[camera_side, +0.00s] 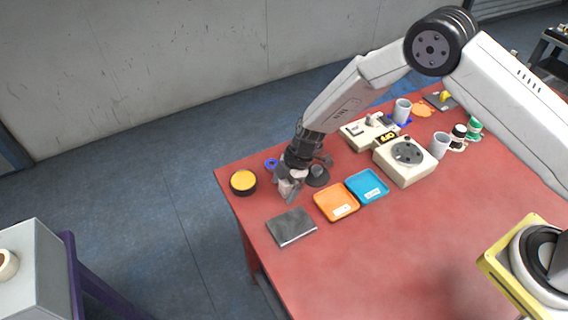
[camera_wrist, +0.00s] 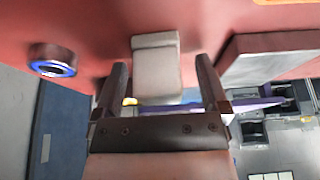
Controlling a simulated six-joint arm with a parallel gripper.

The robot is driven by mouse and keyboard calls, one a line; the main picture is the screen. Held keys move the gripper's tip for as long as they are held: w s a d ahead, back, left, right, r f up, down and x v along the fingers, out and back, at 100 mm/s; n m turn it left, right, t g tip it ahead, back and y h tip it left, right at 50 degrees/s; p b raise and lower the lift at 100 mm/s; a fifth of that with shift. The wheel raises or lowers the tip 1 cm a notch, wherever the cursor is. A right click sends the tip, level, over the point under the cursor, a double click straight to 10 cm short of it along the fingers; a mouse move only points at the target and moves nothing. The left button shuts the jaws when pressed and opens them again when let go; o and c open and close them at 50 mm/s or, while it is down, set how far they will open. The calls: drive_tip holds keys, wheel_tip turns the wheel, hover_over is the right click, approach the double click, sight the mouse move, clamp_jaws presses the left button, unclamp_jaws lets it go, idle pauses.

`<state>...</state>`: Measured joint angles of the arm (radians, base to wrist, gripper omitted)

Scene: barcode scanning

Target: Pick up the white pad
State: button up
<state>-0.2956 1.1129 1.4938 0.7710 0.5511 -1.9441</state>
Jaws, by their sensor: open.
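In the wrist view, the white pad (camera_wrist: 155,70) is a pale, roughly rectangular block. It shows in the space between the two fingers of my gripper (camera_wrist: 162,65). Both fingers look apart from it, with a gap on each side. In the side view, my gripper (camera_side: 289,187) is low over the left end of the red table. The fingers hide most of what is under them there, so I cannot tell the pad apart clearly. My gripper is open and holds nothing.
A grey slab (camera_side: 291,227), an orange tray (camera_side: 336,202) and a blue tray (camera_side: 367,186) lie near my gripper. A round yellow-topped tin (camera_side: 243,182) and a blue ring (camera_side: 271,164) are left of it. The red table's (camera_side: 400,250) front is clear.

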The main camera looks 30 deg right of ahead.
clamp_jaws()
drive_tip(key=shift+r, duration=0.15)
idle(0.4)
drive_tip(key=shift+r, duration=0.85)
drive_tip(key=s+d+r, duration=0.4)
drive_tip(key=s+r, duration=0.7)
drive_tip(key=s, duration=0.2)
drive_tip(key=shift+d, duration=0.4)
drive_tip(key=shift+s, duration=0.1)
